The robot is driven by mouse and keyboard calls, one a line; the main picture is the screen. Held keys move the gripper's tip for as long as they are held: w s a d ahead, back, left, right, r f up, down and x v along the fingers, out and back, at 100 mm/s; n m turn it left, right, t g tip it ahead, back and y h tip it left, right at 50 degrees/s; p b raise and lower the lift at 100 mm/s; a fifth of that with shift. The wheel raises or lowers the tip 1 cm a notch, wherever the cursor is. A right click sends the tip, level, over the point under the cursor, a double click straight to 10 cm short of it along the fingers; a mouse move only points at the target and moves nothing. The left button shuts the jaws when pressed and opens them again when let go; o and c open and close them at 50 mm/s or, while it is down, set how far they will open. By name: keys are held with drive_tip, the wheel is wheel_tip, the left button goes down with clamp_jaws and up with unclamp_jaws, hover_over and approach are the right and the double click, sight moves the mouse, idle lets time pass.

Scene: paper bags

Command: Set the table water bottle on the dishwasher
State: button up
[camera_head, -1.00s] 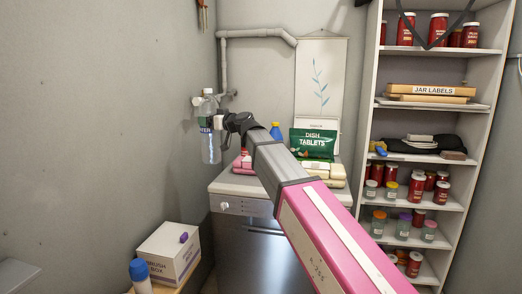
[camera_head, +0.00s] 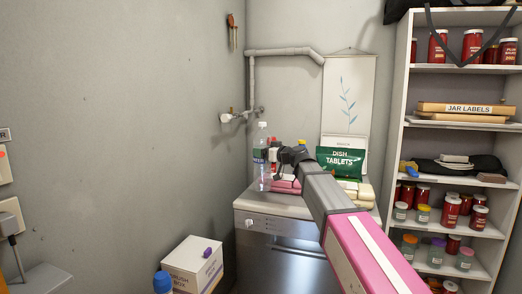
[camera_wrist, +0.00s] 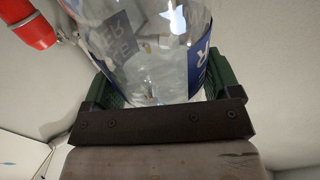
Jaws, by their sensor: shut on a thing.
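The water bottle (camera_head: 261,160) is clear with a blue label and a white cap, and it is upright. My gripper (camera_head: 273,155) is shut on it. In the wrist view the bottle (camera_wrist: 150,45) fills the space between my green finger pads. In the head view the bottle is at the left back part of the dishwasher (camera_head: 280,240), in front of the wall. Its lower end appears at the level of the dishwasher's grey top (camera_head: 262,202). I cannot tell whether it touches the top.
On the dishwasher top, pink packs (camera_head: 286,184), a green dish tablets bag (camera_head: 340,161) and pale yellow packs (camera_head: 358,189) stand right of the bottle. A pipe with a tap (camera_head: 228,117) is on the wall behind. A brush box (camera_head: 193,265) is at lower left. A jar shelf (camera_head: 447,125) is at right.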

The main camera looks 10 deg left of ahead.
drive_tip(key=shift+f, duration=1.95)
drive_tip(key=o, duration=1.7)
drive_tip(key=v, duration=1.2)
